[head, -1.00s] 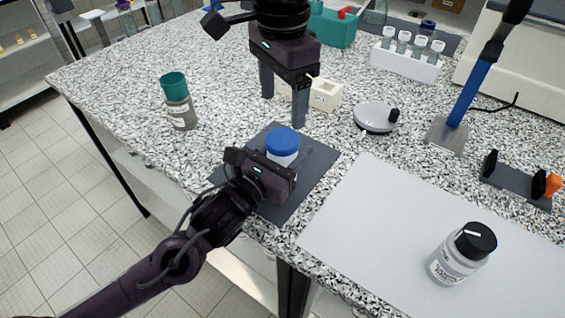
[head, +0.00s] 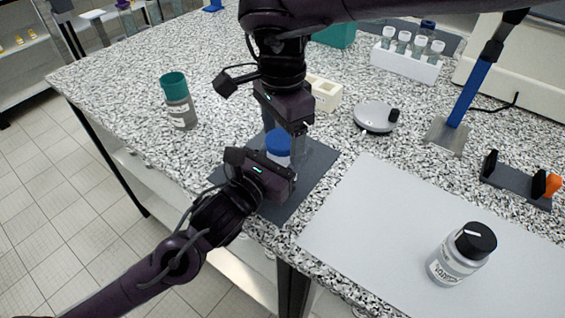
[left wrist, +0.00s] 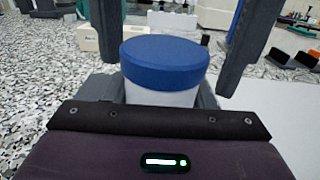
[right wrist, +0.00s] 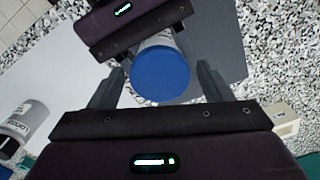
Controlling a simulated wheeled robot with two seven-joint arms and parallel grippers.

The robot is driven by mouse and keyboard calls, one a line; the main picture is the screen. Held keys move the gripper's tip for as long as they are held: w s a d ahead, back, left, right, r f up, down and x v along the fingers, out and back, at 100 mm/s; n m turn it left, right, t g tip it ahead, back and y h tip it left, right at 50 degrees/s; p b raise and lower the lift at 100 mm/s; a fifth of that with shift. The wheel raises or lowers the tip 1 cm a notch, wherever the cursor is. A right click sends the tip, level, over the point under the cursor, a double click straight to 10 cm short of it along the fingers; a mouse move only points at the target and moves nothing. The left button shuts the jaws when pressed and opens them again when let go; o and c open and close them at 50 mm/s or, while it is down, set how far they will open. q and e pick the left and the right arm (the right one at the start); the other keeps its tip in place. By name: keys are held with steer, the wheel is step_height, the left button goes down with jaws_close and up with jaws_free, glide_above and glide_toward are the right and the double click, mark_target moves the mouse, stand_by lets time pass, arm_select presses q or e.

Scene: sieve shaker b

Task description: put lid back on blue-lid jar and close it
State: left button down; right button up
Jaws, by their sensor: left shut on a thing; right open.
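The blue-lid jar stands on the dark grey mat (head: 317,163), with its blue lid (head: 278,141) sitting on top. In the left wrist view the lid (left wrist: 165,62) rests on the white jar body (left wrist: 160,95). My left gripper (head: 279,171) is shut on the jar body from the front. My right gripper (head: 284,141) points down over the jar, fingers open on either side of the lid. In the right wrist view the lid (right wrist: 161,76) lies between the open fingers, with a gap to them. Whether the lid is threaded tight cannot be seen.
A black-lid jar (head: 459,255) stands on the white sheet (head: 365,225) at right. A cream block (head: 325,93), a round scale-like device (head: 376,117) and a tube rack (head: 406,65) lie behind.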

steer(key=c, duration=1)
steer(key=m, duration=0.3)
steer(key=o, duration=1.1)
steer(key=shift+r, duration=2.3)
